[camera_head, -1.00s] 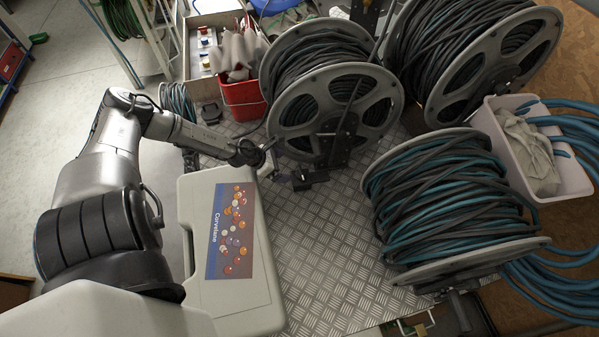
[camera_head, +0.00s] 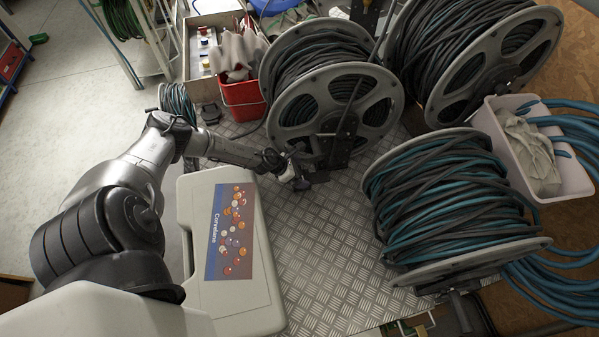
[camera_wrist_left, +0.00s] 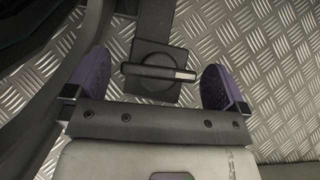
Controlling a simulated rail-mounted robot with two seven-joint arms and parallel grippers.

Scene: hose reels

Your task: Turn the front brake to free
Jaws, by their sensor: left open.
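The front brake (camera_wrist_left: 158,75) is a dark lever with a silver-grey end on a round hub and flat plate, low on a reel stand in the left wrist view. Its lever lies crosswise in that picture. My left gripper (camera_wrist_left: 152,82) is open, with one purple pad on each side of the lever and a visible gap at each side. In the head view my left gripper (camera_head: 288,165) is low beside the middle reel (camera_head: 290,112), and it partly hides the brake there. My right gripper is not in view.
Two more hose reels (camera_head: 440,117) (camera_head: 470,262) stand to the right. Bare tread-plate floor (camera_head: 320,250) lies in front.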

